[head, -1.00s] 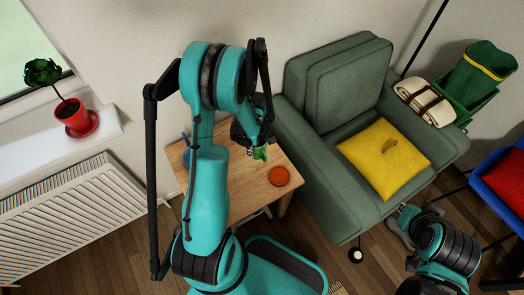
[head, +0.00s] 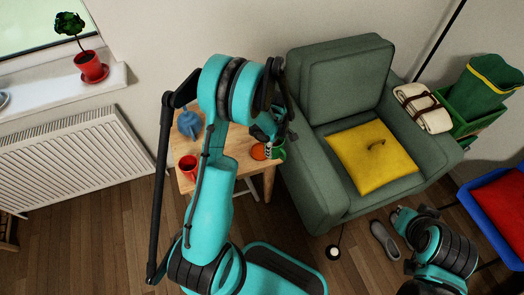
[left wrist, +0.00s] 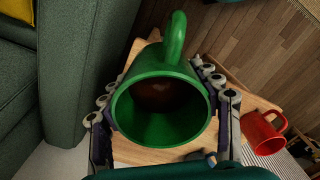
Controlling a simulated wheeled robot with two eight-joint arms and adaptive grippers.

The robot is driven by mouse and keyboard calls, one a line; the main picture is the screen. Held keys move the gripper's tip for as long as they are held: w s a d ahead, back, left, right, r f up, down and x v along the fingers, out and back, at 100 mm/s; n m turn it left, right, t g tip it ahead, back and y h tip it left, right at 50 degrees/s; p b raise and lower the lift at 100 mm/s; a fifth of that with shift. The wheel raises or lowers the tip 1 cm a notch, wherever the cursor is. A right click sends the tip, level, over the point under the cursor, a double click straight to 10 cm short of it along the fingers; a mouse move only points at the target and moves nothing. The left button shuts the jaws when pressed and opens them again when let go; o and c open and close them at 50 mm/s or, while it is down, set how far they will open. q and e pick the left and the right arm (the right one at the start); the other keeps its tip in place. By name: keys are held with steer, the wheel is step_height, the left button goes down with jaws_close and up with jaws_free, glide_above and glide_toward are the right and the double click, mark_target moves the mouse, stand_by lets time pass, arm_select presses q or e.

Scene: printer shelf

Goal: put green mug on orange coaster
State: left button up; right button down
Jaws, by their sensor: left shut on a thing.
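The green mug (head: 278,150) is held by my left gripper (head: 268,131), near the table's right edge close to the armchair. In the left wrist view the mug (left wrist: 160,112) sits between the two fingers, its opening facing the camera and its handle at the top. The orange coaster (head: 258,152) lies on the wooden table just left of the mug in the head view, partly covered by my gripper and mug. I cannot tell the mug's height above the table. The coaster is hidden in the left wrist view.
On the table (head: 240,167) stand a red mug (head: 187,168) and a blue jug-like vessel (head: 189,123), left of my arm. The green armchair (head: 310,185) with a yellow cushion (head: 372,158) stands close on the right. A radiator (head: 75,165) is at left.

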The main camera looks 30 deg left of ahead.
arm_select(q)
steer(key=w+a+f+b, duration=0.1)
steer(key=a, duration=0.1)
steer(key=w+a+f, duration=0.1)
steer(key=a+f, duration=0.1)
steer(key=a, duration=0.1)
steer(key=w+a+f+b, duration=0.1)
steer(key=a+f, duration=0.1)
steer(key=shift+a+f+b, duration=0.15)
steer(key=shift+a+b, duration=0.2)
steer(key=shift+a, duration=0.05)
step_height(320, 180, down, 4)
steer(key=shift+b, duration=1.05)
steer(key=o, duration=1.4)
